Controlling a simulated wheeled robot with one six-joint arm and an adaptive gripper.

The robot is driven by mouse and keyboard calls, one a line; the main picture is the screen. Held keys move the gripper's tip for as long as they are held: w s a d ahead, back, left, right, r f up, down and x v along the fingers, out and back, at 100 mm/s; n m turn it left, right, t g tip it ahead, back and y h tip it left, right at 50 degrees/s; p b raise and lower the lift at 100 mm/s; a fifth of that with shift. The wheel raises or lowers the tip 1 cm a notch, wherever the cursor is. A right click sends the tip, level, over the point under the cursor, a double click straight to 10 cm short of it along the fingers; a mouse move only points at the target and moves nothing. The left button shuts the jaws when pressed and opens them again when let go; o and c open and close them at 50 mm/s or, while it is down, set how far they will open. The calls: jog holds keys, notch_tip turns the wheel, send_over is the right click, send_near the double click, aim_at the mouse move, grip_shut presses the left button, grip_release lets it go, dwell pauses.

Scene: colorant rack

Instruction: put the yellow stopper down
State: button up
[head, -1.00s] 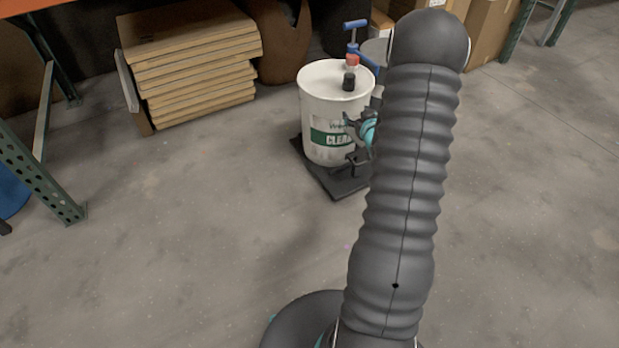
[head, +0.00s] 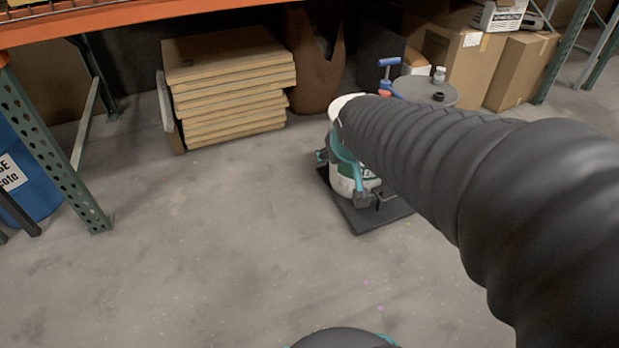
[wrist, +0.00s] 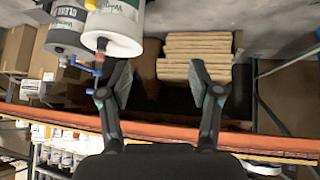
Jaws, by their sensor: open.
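I cannot see a yellow stopper in either current view. My gripper (wrist: 158,82) is open, with its two fingers wide apart and nothing visible between them. In the head view my arm reaches across to a white bucket (head: 341,185) with a green label, and hides most of it. Teal and dark parts of my arm's end show in front of the bucket. The white bucket also shows in the wrist view (wrist: 113,30), upside down, beyond the left finger.
The bucket stands on a black platform (head: 362,222). A blue handle (head: 388,66) and a grey drum (head: 428,91) are behind it. Stacked boards (head: 228,85) lie left, under an orange shelf beam (head: 150,14). Cardboard boxes (head: 520,72) stand back right. The front floor is clear.

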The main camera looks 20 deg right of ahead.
jog(key=s+a+g+y, duration=0.1)
jog(key=s+a, duration=0.3)
jog(key=s, duration=0.3)
jog(key=s+a+n+g+y, duration=0.1)
jog(key=s+a, duration=0.2)
jog(key=s, duration=0.5)
jog(key=shift+a, duration=0.4)
